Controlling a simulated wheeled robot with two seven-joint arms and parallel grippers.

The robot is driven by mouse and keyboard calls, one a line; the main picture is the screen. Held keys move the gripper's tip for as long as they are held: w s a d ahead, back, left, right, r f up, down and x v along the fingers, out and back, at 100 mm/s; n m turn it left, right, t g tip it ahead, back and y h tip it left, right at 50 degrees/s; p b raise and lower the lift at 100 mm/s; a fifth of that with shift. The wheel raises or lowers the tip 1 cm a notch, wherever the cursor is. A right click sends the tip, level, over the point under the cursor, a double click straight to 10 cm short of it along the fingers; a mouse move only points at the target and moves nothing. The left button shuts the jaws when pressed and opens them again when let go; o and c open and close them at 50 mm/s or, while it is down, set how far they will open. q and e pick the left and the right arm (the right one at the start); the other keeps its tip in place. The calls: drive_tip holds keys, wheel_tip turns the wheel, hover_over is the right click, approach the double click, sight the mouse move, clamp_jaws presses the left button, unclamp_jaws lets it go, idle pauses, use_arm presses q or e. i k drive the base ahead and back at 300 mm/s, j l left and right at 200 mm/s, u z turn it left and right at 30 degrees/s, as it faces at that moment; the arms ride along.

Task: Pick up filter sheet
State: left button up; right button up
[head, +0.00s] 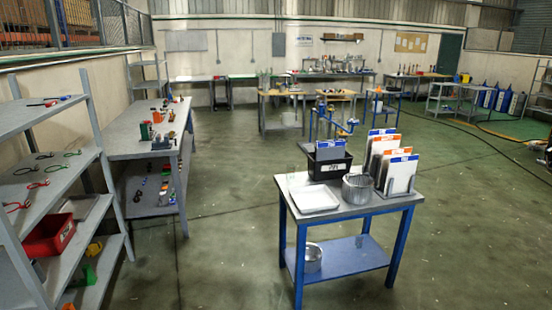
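Several flat white sheets or packs with blue and orange top bands (402,174) stand upright in a rack at the right end of a small blue-legged table (341,212). Blue-grey sheets (330,150) stick up from a black bin (328,169) with a white label at the table's back. I cannot tell from their look alone which of these are filter sheets. Neither of my grippers is in view.
A white tray (315,198) and a round metal basket (357,188) are also on the table. A metal pot (313,262) sits on its lower shelf. Shelves (75,160) and a workbench (150,150) line the left. The floor in front of the table is clear.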

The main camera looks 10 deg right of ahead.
sight(402, 168)
drive_tip(key=i+l+z, duration=0.15)
drive_tip(key=i+z, duration=0.2)
drive_tip(key=i, duration=0.15)
drive_tip(key=i+z, duration=0.35)
drive_tip(key=i, duration=0.15)
drive_tip(key=i+j+z, duration=0.15)
drive_tip(key=i+z, duration=0.25)
drive_tip(key=i, duration=0.1)
